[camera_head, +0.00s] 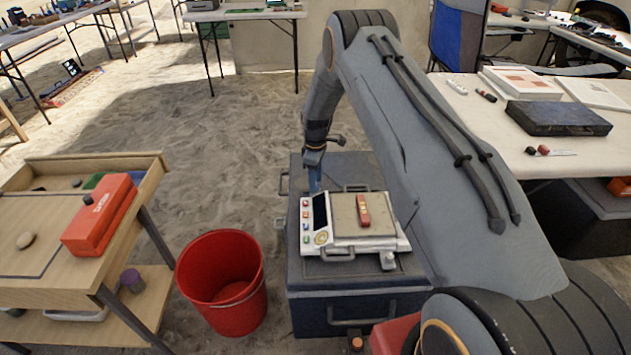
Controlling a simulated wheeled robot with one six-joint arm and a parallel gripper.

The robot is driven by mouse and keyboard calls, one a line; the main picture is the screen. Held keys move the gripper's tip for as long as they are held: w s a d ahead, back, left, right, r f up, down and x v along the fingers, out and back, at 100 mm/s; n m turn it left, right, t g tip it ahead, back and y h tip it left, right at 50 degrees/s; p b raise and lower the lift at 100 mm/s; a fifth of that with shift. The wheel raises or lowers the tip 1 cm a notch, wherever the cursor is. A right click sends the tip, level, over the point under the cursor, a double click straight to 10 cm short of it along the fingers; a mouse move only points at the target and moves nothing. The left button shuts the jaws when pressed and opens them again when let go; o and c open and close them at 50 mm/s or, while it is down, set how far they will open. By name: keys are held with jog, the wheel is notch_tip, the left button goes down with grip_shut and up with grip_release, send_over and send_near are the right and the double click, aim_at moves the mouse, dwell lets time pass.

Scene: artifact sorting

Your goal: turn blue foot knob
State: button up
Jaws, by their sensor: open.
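The white scale (372,238) sits on a dark grey case, with a row of coloured buttons, a dark display and a round gold-coloured dial on its left side. A small red and yellow object (363,211) lies on its beige pan (347,222). A pale foot (388,261) shows at its front right corner. My gripper (315,182) points down at the scale's back left corner. A blue upright part shows at its tip; I cannot tell whether this is a finger or the blue foot knob. No blue knob shows clearly elsewhere on the scale. My gripper looks empty.
A red bucket (222,318) stands on the sand left of the dark case (335,298). A wooden table (70,289) with a red-orange box (100,214) is at the left. A white table (560,160) with a black case (558,118) is at the right.

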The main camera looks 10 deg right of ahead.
jog(key=shift+f, duration=0.15)
grip_shut()
jog(key=shift+m, duration=0.3)
jog(key=m+b, duration=0.3)
jog(key=m, duration=0.2)
jog(key=shift+m, duration=0.3)
jog(key=m+b, duration=0.1)
jog(key=m, duration=0.4)
jog(key=shift+m, duration=0.7)
grip_release()
